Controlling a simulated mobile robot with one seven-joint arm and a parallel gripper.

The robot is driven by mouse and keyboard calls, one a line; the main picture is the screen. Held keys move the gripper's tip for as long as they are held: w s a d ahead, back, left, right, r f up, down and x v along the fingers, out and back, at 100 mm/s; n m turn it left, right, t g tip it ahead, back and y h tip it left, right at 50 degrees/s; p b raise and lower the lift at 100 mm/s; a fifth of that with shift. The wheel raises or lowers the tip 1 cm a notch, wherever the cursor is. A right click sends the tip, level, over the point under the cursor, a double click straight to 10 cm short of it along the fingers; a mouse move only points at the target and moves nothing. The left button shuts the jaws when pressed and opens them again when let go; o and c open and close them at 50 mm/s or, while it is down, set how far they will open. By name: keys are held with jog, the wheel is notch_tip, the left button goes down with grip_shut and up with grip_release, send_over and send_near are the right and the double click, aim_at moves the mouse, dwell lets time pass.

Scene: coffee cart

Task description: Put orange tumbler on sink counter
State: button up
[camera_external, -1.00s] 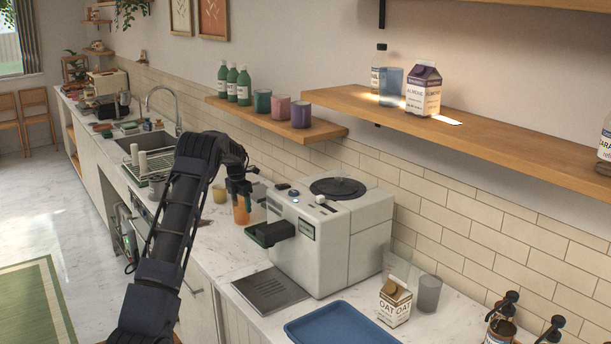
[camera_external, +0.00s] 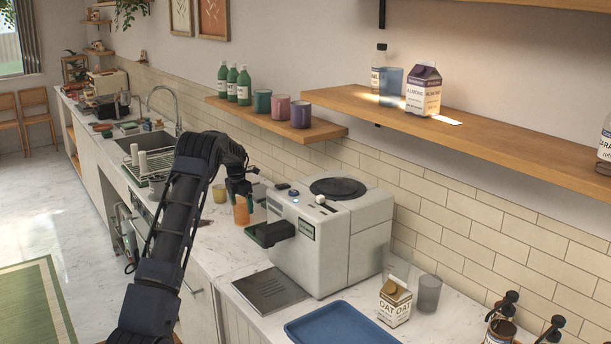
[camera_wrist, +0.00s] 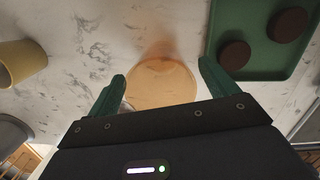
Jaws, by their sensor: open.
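The orange tumbler (camera_external: 241,210) stands upright on the marble counter, left of the white coffee machine. In the wrist view its orange round shape (camera_wrist: 162,84) lies between the two green fingers. My gripper (camera_external: 239,190) is directly above the tumbler and open, with a finger on each side of it in the wrist view (camera_wrist: 160,85). I cannot tell whether the fingers touch it. The sink counter (camera_external: 122,132) is farther back at the left, around the sink with a curved faucet.
A yellow cup (camera_external: 219,194) stands close by the tumbler; it also shows in the wrist view (camera_wrist: 20,62). A green tray (camera_wrist: 262,62) with dark round pieces lies beside the tumbler. The coffee machine (camera_external: 330,235) stands to the right. A dish rack (camera_external: 150,165) stands near the sink.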

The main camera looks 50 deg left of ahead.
notch_tip(320, 180, up, 12)
jog(key=s, duration=0.1)
jog(key=shift+s+d+f, duration=0.15)
jog(key=shift+s+f, duration=0.05)
jog(key=shift+f, duration=0.05)
